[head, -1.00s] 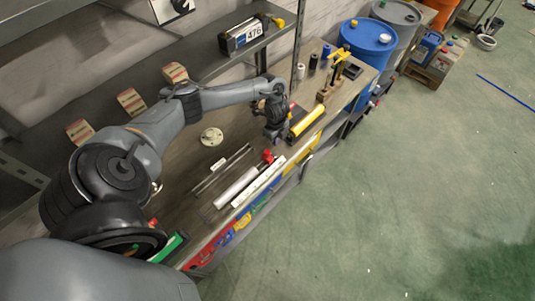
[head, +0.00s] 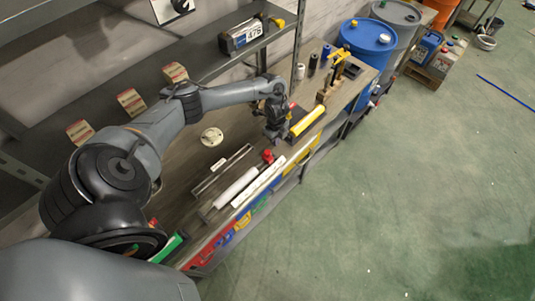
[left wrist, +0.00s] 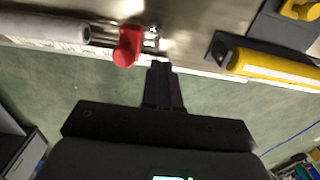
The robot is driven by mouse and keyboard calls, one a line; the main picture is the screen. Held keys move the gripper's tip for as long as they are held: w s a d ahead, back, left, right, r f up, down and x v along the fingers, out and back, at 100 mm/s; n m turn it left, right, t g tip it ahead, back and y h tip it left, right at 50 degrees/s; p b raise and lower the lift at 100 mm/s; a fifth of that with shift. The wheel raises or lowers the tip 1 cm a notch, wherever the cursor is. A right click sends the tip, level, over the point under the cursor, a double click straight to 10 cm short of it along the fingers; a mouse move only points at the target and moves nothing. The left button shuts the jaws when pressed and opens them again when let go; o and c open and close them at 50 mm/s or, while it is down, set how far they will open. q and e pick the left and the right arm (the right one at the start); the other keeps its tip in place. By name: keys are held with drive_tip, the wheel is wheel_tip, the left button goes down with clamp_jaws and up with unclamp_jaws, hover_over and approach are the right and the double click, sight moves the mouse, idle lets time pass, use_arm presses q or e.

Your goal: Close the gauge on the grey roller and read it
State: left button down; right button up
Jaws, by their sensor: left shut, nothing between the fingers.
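A pale grey roller (head: 235,188) lies on the bench in the head view, beside two thin rails (head: 221,170). In the left wrist view the grey roller (left wrist: 45,27) lies at the upper left. A red piece (head: 268,156) sits near the roller's far end; the red piece (left wrist: 127,45) hangs by a small metal part (left wrist: 150,37) in the left wrist view. I cannot tell whether these belong to the gauge, or read any scale. My left gripper (head: 276,138) is shut and empty, just beyond the red piece; its fingertips (left wrist: 160,66) appear right of it.
A yellow cylinder (head: 307,121) in a dark holder lies right of my left gripper. A long white strip (head: 258,181) runs along the bench's front edge. A round pale disc (head: 212,137) lies behind.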

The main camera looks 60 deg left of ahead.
use_arm(q)
drive_tip(key=shift+f, duration=0.2)
idle(0.5)
wheel_tip(320, 180, down, 4)
drive_tip(key=b, duration=0.2)
drive_tip(key=shift+r+b, duration=0.2)
drive_tip(key=shift+b, duration=0.2)
idle(0.8)
